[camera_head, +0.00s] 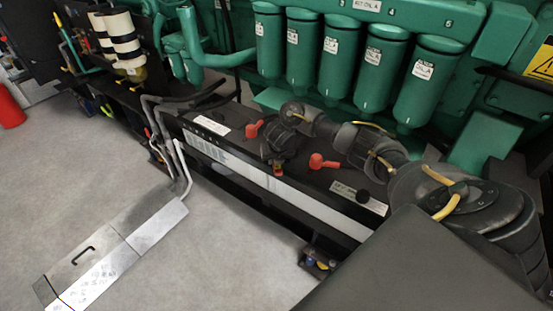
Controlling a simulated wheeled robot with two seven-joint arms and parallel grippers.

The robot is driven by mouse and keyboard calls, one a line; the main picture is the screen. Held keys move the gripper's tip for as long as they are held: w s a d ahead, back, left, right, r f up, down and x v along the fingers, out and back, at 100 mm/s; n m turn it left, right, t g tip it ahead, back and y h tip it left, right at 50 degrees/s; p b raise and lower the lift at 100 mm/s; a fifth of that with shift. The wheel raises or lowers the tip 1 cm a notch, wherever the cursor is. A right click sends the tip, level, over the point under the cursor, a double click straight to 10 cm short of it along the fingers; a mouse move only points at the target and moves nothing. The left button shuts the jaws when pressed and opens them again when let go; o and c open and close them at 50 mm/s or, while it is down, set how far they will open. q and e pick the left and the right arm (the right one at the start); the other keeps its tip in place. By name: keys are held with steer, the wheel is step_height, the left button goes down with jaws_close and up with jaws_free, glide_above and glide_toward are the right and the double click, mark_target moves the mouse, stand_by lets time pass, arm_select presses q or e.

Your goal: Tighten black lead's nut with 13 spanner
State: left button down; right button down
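A long battery (222,150) with a black top and pale side stands below the green engine. Two red terminal covers (317,161) show on its top, one on each side of my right gripper. My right gripper (277,164) is over the battery top, pointing down between the red covers. Its fingers are dark against the black top, so its opening is unclear. I cannot make out the 13 spanner or the nut. My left gripper is out of view.
Several green filter canisters (332,68) hang behind the battery, close above my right arm. Grey pipes (165,138) run down at the battery's left. A metal floor plate (95,260) with a handle lies at lower left. A red object (9,108) stands far left. The grey floor between is clear.

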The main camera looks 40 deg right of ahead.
steer(key=shift+w+a+r+m+p, duration=0.2)
steer(key=shift+a+r+m+p, duration=0.15)
steer(key=shift+p, duration=0.3)
steer(key=shift+w+a+f+m+p, duration=0.2)
steer(key=shift+w+a+m+p, duration=0.1)
steer(key=shift+a+m+p, duration=0.2)
steer(key=shift+w+a+f+h, duration=0.1)
steer(key=shift+f+h, duration=0.05)
steer(key=shift+h, duration=0.15)
steer(key=shift+a, duration=0.1)
steer(key=shift+w+a+r+m+g+p, duration=0.2)
steer(key=shift+w+a+m+g+p, duration=0.1)
steer(key=shift+w+a+m+p, duration=0.2)
steer(key=shift+w+a+f+m+h, duration=0.1)
steer(key=shift+w+a+m+h, duration=0.15)
steer(key=shift+m, duration=0.2)
